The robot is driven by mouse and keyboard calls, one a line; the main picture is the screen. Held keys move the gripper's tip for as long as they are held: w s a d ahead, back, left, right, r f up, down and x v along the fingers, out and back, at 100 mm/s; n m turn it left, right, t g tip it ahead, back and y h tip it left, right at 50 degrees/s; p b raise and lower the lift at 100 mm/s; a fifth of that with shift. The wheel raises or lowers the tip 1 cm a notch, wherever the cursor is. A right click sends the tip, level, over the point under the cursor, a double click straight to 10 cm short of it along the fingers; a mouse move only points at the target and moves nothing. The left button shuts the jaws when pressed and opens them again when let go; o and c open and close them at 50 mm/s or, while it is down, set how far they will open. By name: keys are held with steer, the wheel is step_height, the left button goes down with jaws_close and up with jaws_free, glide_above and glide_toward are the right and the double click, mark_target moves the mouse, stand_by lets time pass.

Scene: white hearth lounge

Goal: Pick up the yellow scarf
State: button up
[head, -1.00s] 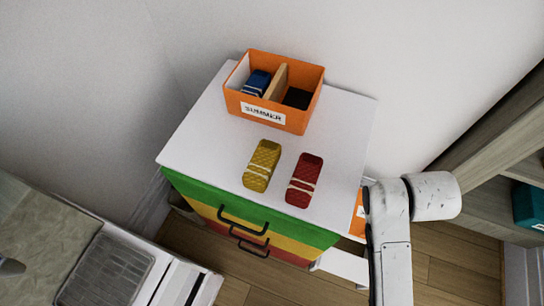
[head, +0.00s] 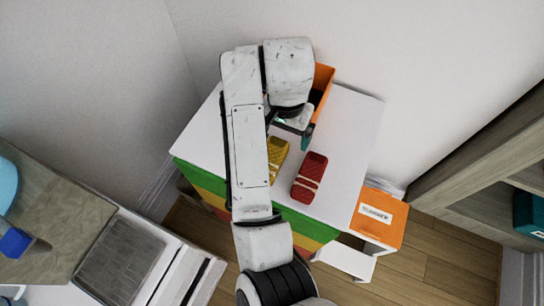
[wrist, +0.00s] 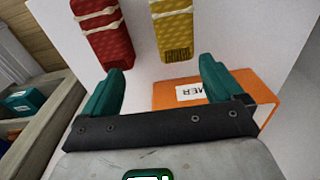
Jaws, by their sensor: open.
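The yellow scarf (head: 278,152) is a folded, ribbed bundle with pale bands, lying on the white top of a dresser. My arm hides part of it in the head view. It also shows at the top of the wrist view (wrist: 174,32), ahead of my gripper and between the lines of its fingers. A similar red scarf (head: 309,177) lies beside it on the right in the head view. My gripper (wrist: 160,88) is open with teal fingertips apart and nothing between them. It is over the dresser top, near the yellow scarf and not closed on it.
An orange box (head: 322,85) with a label stands at the back of the dresser top (head: 350,125), mostly behind my arm. Another orange labelled box (head: 380,217) is low at the dresser's right. A wooden shelf (head: 480,150) stands at the far right.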

steer(key=a, duration=0.1)
steer(key=s+a, duration=0.1)
steer(key=shift+a+f+g, duration=0.15)
steer(key=shift+a+g, duration=0.15)
steer(key=shift+a, duration=0.05)
step_height(320, 180, down, 4)
steer(key=b, duration=0.3)
steer(key=shift+a+f+b, duration=0.1)
steer(key=shift+f+b, duration=0.25)
steer(key=shift+f, duration=0.15)
steer(key=shift+a+f+p, duration=0.15)
steer(key=shift+f+p, duration=0.5)
steer(key=shift+f, duration=1.9)
steer(key=c, duration=1.1)
